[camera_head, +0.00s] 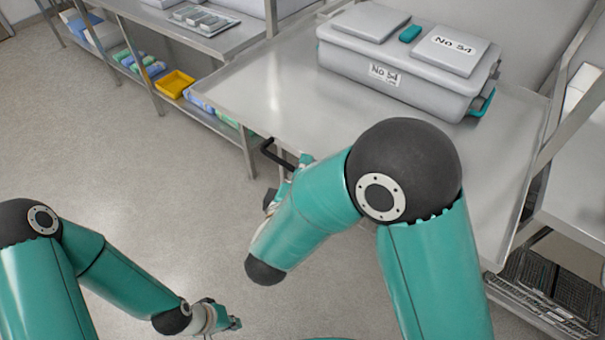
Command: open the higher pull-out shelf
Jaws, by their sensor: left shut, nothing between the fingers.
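A steel shelf surface (262,92) with a raised rim spans the middle and right of the head view. I cannot tell whether it is the higher pull-out shelf. A black bent handle (268,149) sticks out below its front edge. My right gripper (286,180) is beside this handle, mostly hidden behind my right arm; I cannot tell whether it touches the handle or how its fingers stand. My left gripper (232,323) is shut and empty, low over the floor at the bottom, well away from the handle.
A grey lidded case (395,75) labelled "No 54" stands on the steel surface. A table with a lower shelf holding a yellow tray (175,83) and several packs is at upper left. Wire baskets (545,285) are at lower right. Open floor (130,180) lies left.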

